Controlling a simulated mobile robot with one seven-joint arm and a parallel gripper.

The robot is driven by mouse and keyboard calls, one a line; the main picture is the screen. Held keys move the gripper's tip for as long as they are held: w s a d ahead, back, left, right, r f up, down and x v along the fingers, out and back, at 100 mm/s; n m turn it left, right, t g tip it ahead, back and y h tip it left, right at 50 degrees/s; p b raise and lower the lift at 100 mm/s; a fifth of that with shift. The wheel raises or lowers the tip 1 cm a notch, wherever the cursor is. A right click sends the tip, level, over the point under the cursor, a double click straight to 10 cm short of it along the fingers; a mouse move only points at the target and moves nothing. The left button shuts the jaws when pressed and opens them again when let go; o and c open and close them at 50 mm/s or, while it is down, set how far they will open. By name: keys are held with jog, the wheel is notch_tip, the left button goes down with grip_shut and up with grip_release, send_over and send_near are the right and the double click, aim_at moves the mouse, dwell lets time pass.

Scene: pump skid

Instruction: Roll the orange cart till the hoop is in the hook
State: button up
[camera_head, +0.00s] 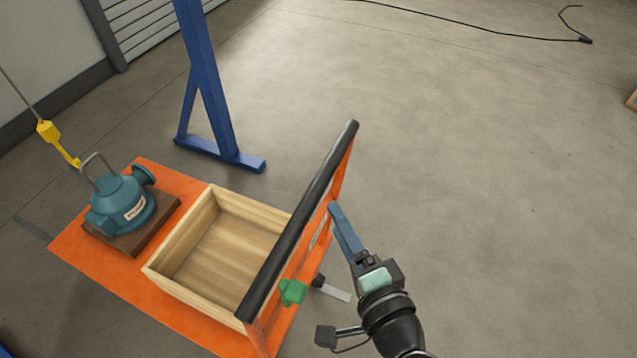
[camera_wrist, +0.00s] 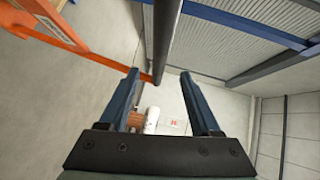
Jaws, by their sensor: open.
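The orange cart (camera_head: 95,262) stands on the floor, with a long black push handle (camera_head: 302,215) on its right side. On its far end a teal pump (camera_head: 122,203) sits on a brown block. The grey hoop (camera_head: 98,157) stands up from the pump. The yellow hook (camera_head: 60,145) hangs just left of the hoop, its tip close to it; I cannot tell whether they touch. My gripper (camera_head: 340,220) is open beside the handle's right side. In the wrist view the black handle (camera_wrist: 165,35) shows between the open fingers (camera_wrist: 160,74), not clamped.
An open wooden box (camera_head: 215,255) sits on the cart between pump and handle. A green block (camera_head: 292,291) is on the handle frame. A blue stand (camera_head: 205,90) stands on the floor behind the cart. A black cable (camera_head: 480,22) lies far off.

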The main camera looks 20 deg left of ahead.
aim_at(319, 185)
jog(key=x, duration=1)
jog(key=shift+w+p, duration=0.35)
grip_shut()
dwell(0.8)
